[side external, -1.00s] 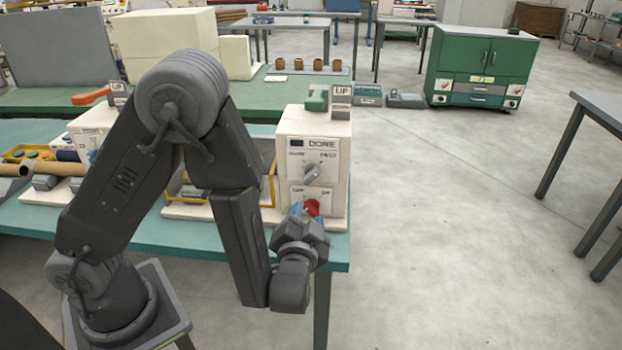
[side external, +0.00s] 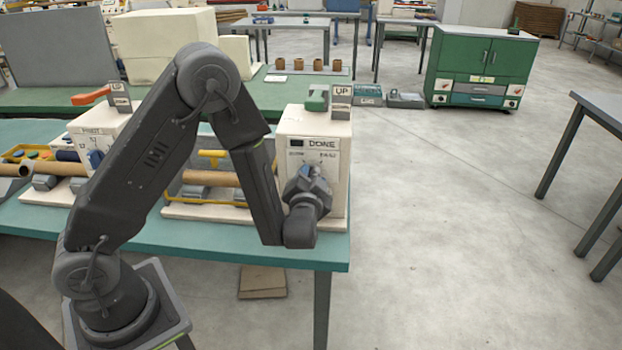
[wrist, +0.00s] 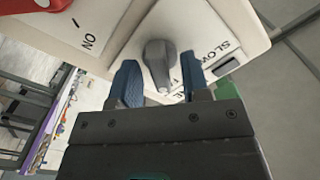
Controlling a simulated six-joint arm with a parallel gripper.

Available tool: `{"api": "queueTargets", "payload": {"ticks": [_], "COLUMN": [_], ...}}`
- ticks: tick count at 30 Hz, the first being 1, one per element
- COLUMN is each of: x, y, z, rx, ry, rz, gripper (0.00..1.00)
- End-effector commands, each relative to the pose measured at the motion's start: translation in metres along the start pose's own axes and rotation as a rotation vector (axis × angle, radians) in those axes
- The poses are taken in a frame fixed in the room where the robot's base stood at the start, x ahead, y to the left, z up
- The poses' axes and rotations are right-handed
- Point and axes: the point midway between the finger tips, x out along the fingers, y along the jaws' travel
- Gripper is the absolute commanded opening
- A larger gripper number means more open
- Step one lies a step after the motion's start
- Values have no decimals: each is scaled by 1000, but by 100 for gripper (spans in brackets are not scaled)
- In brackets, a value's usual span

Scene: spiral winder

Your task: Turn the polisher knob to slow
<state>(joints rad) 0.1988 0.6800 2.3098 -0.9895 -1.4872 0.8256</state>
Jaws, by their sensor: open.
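The polisher box (side external: 338,190) is white, with a "DONE" label above a panel marked slow on the left and fast on the right. My gripper (wrist: 160,80) is in front of this panel in the side view and covers the knob there. In the wrist view the grey polisher knob (wrist: 158,62) sits between my two blue fingers, with a gap visible on either side. The fingers are open and do not visibly grip it. The "SLOW" label (wrist: 208,56) appears upside down to the right of the knob. The knob's exact setting is hard to tell.
A red switch part (wrist: 30,5) is beside the knob panel, near the "ON" marking. A brown roller (side external: 212,178) in a yellow frame lies left of the box on the green bench (side external: 190,240).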

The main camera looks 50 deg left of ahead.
Motion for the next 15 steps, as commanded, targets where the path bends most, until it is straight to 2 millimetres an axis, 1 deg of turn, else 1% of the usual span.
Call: {"api": "queueTargets", "payload": {"ticks": [3, 10, 15], "x": [3, 3, 3], "y": [0, 0, 0], "z": [0, 0, 0], "rx": [0, 0, 0], "ry": [0, 0, 0], "rz": [0, 0, 0], "gripper": [43, 42, 25]}}
